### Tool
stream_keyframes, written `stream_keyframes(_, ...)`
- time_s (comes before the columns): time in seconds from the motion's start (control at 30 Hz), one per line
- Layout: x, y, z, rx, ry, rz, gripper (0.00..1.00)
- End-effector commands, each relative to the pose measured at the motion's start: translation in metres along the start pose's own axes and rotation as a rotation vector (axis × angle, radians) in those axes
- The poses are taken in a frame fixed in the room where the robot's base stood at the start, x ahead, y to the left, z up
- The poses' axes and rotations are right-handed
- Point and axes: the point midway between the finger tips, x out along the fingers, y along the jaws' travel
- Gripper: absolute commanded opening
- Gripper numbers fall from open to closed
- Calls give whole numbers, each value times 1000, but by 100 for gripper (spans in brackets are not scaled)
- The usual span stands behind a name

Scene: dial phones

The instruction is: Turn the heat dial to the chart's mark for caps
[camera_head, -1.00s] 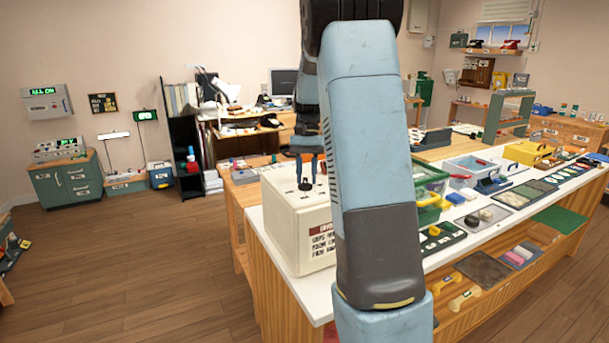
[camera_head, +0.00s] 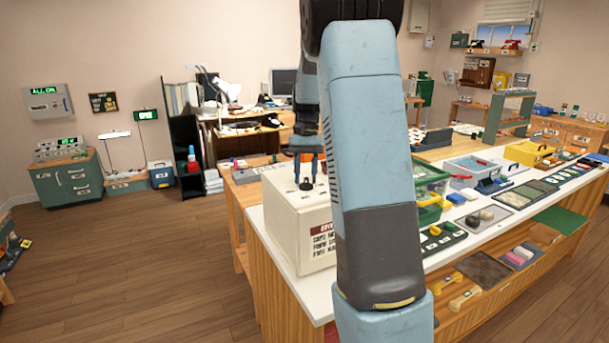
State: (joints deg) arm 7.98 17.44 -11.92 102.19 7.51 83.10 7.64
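A cream box (camera_head: 290,232) stands at the near left corner of the white counter. On its top is a small dark dial (camera_head: 306,186). A chart with a dark red header and several lines of print (camera_head: 322,240) is on the box's front; the print is too small to read. My gripper (camera_head: 306,178) points down over the dial, with its two blue fingers on either side of it. A narrow gap shows between the fingers. I cannot tell whether they touch the dial. My blue arm hides the right part of the box.
The white counter (camera_head: 480,237) runs to the right, with a dark tray of knobs (camera_head: 440,240), a green crate (camera_head: 430,180) and a yellow case (camera_head: 527,153) on it. A shelf below holds yellow handsets (camera_head: 446,283). The wooden floor at left (camera_head: 130,260) is clear.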

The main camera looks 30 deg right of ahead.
Motion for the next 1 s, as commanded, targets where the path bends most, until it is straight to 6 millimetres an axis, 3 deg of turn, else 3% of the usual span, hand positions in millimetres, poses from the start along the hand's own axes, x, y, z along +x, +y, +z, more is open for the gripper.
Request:
stream_keyframes(0.37, -7, 2, -2, 3, 1, 2, 42)
stream_keyframes(1.0, -120, 0, -1, 1, 2, 0, 42)
